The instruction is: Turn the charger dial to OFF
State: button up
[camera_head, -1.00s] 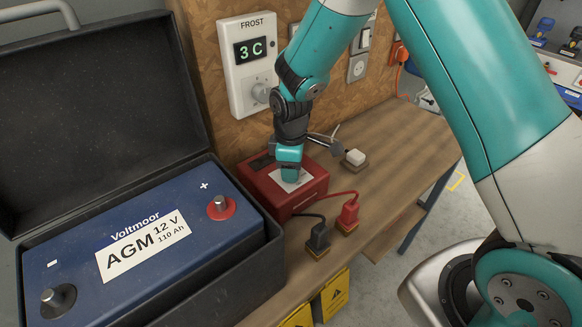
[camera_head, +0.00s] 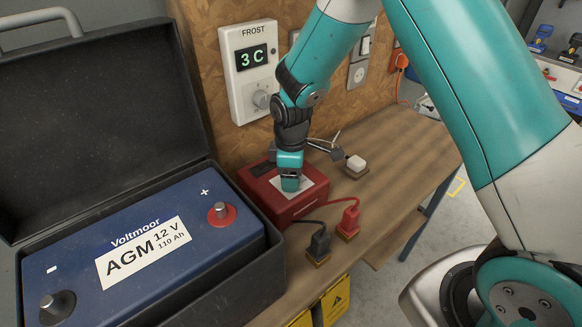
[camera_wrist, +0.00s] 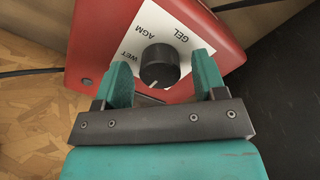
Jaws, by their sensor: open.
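The charger is a red box (camera_head: 270,208) on the wooden bench, right of the battery case. Its white label (camera_wrist: 185,40) reads WET, AGM and GEL in the wrist view. The black round dial (camera_wrist: 158,67) sits on that label, with a pale pointer line toward the lower edge of the picture. No OFF mark can be read. My gripper (camera_head: 290,187) points down over the charger and hides the dial in the head view. In the wrist view its two teal fingers are apart, one on each side of the dial; contact cannot be told.
An open black case (camera_head: 215,312) holds a blue AGM battery (camera_head: 190,265) at left. A FROST thermostat (camera_head: 250,95) hangs on the board behind. Black (camera_head: 319,242) and red (camera_head: 348,218) clamps sit right of the charger. The bench (camera_head: 400,150) is clear farther right.

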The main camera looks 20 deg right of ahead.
notch_tip(320, 180, up, 17)
jog(key=b, duration=0.2)
jog(key=shift+r, duration=0.2)
jog(key=shift+s, duration=0.1)
jog(key=s+a+r+m+y, duration=0.1)
jog(key=s+a+m+y, duration=0.1)
jog(key=s, duration=1)
jog(key=s+a+r+m+y, duration=0.2)
jog(key=s+m, duration=0.1)
jog(key=s, duration=0.9)
jog(key=shift+s+a+m, duration=0.25)
jog(key=shift+s+m, duration=0.15)
jog(key=shift+c, duration=0.2)
